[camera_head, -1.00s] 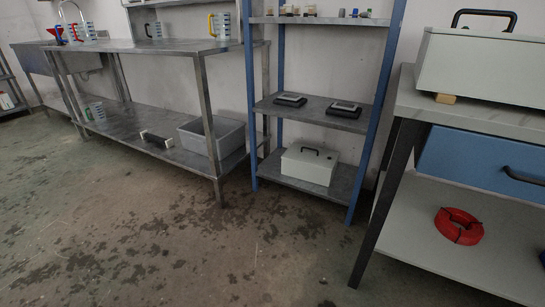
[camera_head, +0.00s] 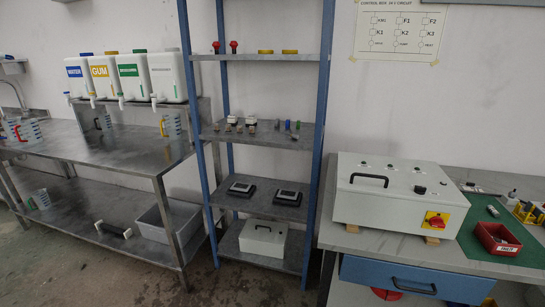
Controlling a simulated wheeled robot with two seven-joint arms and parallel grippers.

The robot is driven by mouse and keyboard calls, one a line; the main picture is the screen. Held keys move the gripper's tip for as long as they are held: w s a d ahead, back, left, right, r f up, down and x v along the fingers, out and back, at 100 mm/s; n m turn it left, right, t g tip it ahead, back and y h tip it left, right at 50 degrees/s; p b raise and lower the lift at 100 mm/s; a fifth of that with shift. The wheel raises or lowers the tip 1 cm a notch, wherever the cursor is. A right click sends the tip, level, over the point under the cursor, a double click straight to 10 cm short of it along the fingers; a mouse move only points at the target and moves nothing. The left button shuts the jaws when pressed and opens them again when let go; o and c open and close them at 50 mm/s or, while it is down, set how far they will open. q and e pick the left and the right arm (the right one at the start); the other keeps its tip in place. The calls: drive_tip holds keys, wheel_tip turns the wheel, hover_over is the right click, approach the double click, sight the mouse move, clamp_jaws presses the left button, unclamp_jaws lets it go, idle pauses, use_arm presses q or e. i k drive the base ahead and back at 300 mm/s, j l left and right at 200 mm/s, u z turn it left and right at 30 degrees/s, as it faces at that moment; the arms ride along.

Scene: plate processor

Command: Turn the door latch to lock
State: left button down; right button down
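A light-grey control box (camera_head: 385,209) lies on the workbench at the right. Its top face carries a black bar handle (camera_head: 369,180), a small black knob (camera_head: 420,190) and a few small round fittings along the back. A red rotary switch on a yellow plate (camera_head: 436,220) is on its front side. I cannot tell which of these fittings is the door latch, nor how it is turned. Neither of my grippers is in view.
The workbench (camera_head: 350,240) has a blue drawer (camera_head: 400,279) below. A red bin (camera_head: 497,239) and a green mat (camera_head: 486,250) lie right of the box. A blue-post shelf rack (camera_head: 317,130) and a steel table (camera_head: 110,150) stand to the left. Floor shows at lower left.

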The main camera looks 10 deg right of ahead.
sight(419, 190)
drive_tip(key=z, duration=1.3)
drive_tip(key=l, duration=0.15)
drive_tip(key=i+z, duration=0.05)
